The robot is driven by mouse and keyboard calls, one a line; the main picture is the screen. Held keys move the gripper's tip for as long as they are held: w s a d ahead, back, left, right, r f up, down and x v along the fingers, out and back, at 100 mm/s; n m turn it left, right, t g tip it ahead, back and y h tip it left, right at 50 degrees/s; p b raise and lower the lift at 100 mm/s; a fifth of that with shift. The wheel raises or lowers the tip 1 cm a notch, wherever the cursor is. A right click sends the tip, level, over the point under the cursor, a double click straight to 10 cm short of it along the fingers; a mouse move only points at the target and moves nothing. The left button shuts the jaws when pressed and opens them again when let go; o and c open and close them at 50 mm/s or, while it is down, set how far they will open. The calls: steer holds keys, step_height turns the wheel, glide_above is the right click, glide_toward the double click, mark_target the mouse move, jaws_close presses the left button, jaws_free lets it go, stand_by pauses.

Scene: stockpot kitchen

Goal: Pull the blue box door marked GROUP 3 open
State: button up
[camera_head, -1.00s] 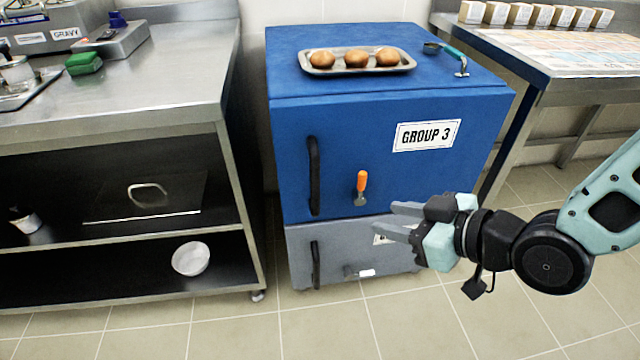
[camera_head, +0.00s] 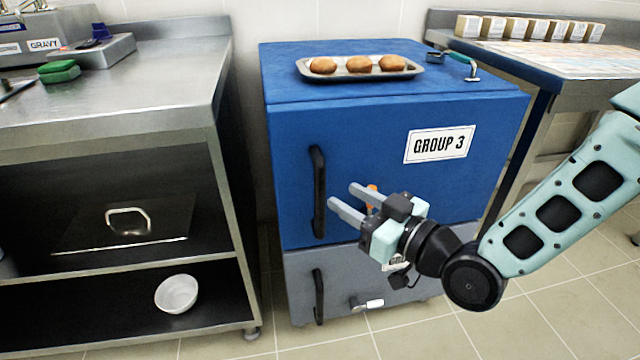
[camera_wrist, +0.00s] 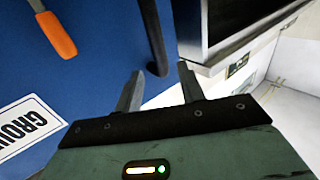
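The blue box door (camera_head: 290,150) marked GROUP 3 (camera_head: 439,144) is shut, with a black vertical handle (camera_head: 318,192) near its left edge. An orange-handled latch (camera_head: 371,197) on the door is partly hidden behind my gripper in the head view; its orange lever (camera_wrist: 57,35) shows at upper left in the wrist view. My gripper (camera_head: 347,198) is open and empty, in front of the door. Its fingers point left toward the black handle and appear apart from it. In the wrist view the handle (camera_wrist: 155,45) lies just beyond the fingertips.
A tray (camera_head: 412,70) of three buns and a green-handled tool (camera_head: 460,63) lie on top of the blue box. A grey box (camera_head: 297,285) with its own handle is below. A steel table (camera_head: 150,95) stands close on the left, another counter (camera_head: 540,70) on the right.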

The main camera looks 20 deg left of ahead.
mark_target(324, 185)
steer(key=b+x, duration=0.1)
steer(key=x, duration=0.6)
steer(key=shift+w+a, duration=0.15)
steer(key=shift+a, duration=0.15)
jaws_close()
